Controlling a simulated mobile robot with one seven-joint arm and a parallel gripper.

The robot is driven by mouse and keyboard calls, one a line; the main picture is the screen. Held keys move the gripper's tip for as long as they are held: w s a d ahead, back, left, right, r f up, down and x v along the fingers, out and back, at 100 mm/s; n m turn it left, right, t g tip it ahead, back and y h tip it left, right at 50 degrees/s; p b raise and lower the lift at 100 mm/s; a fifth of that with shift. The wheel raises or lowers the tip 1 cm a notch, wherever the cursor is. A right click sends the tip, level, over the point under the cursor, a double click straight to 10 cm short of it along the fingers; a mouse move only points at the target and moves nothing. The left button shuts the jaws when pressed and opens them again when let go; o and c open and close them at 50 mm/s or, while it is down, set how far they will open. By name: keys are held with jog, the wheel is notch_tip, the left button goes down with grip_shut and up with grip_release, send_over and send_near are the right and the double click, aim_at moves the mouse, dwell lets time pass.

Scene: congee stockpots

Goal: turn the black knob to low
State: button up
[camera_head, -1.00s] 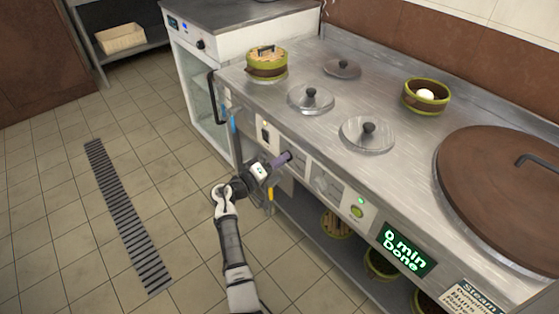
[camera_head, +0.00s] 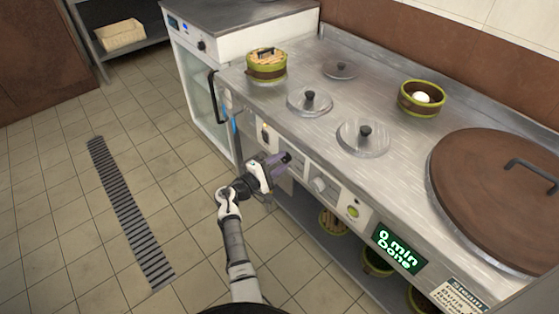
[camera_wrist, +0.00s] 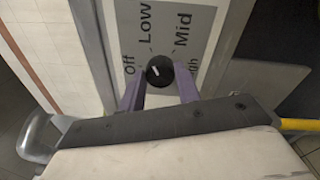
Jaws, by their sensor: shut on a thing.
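The black knob (camera_wrist: 160,71) sits on a grey dial plate (camera_wrist: 209,18) in the wrist view. Labels Off, Low and Mid show around it, and the High label is partly covered by a finger. The knob's white mark slants toward the upper left, on the Off and Low side. My gripper (camera_wrist: 160,84) has its two purple fingers on either side of the knob, shut on it. In the head view my gripper (camera_head: 279,161) is at the front panel of the steel counter (camera_head: 330,118), and its fingers hide most of the dial plate.
A pale knob (camera_head: 319,185), a green button (camera_head: 353,212) and a lit display (camera_head: 399,248) lie to the right on the same panel. A dark handle (camera_head: 214,98) sticks out at the left. Steamer baskets stand on the shelf below. The floor in front is free.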

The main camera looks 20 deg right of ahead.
jog(key=shift+n, duration=0.3)
jog(key=o, duration=1)
jog(key=shift+a, duration=0.15)
jog(key=b+v, duration=0.1)
jog(key=v, duration=1.2)
jog(key=shift+s+a+b, duration=0.15)
jog(key=shift+a+b, duration=0.15)
jog(key=shift+b, duration=0.05)
